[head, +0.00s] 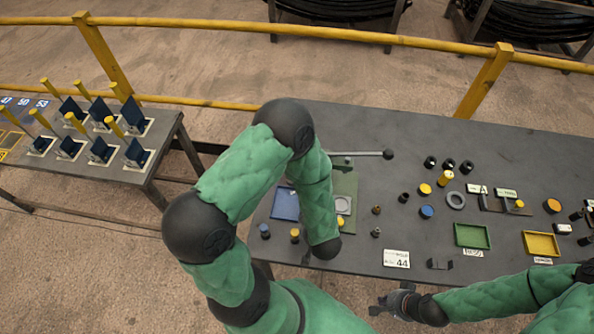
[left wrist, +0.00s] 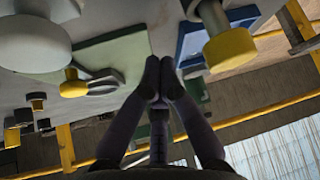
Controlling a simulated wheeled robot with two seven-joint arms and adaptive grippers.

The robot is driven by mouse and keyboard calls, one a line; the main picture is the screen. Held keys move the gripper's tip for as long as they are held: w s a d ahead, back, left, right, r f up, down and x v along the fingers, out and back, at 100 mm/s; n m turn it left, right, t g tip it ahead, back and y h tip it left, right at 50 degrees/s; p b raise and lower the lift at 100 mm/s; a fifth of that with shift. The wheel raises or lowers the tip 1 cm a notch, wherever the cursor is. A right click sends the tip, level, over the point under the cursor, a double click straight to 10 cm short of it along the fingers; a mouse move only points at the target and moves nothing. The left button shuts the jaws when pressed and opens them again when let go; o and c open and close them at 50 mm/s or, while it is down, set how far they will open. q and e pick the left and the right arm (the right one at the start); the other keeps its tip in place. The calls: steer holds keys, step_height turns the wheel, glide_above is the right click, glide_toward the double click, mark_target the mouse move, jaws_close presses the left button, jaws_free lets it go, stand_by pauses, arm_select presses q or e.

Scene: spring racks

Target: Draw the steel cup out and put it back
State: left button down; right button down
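A pale metal square with a round centre (head: 343,205) sits on the green board (head: 347,178) on the main table. I cannot tell whether it is the steel cup; nothing else clearly shows as one. My left arm reaches over the table beside the board and hides its own gripper in the head view. In the left wrist view my left gripper (left wrist: 160,80) has its fingertips together, with nothing visible between them. The green board (left wrist: 115,50) and a yellow-ended post (left wrist: 230,48) are near it there. My right gripper (head: 390,303) is off the table's front edge, its finger opening unclear.
A blue plate (head: 286,204) lies left of the board, and a black-knobbed lever (head: 388,154) behind it. To the right are small parts, a green tray (head: 472,236) and a yellow tray (head: 541,244). A side rack (head: 75,165) holds yellow-handled units. A yellow rail (head: 390,40) runs behind.

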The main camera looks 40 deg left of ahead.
arm_select(q)
steer(key=w+a, duration=0.4)
steer(key=a, duration=0.1)
steer(key=w+a+b, duration=0.1)
steer(key=w+a, duration=0.8)
steer(key=a, duration=0.2)
steer(key=shift+w, duration=0.35)
steer(key=shift+w+a+f+b, duration=0.15)
steer(key=shift+f+b, duration=0.15)
steer(key=shift+b, duration=0.1)
steer(key=shift+f, duration=0.5)
steer(key=shift+f, duration=0.1)
steer(key=s+d, duration=0.2)
steer(key=s+d+p, duration=0.1)
steer(key=d, duration=0.1)
steer(key=shift+s+d+r, duration=0.2)
steer(key=shift+s+d, duration=0.05)
steer(key=shift+s, duration=0.1)
steer(key=shift+s+d+f, duration=0.1)
steer(key=shift+s+f, duration=0.05)
steer(key=shift+s, duration=0.05)
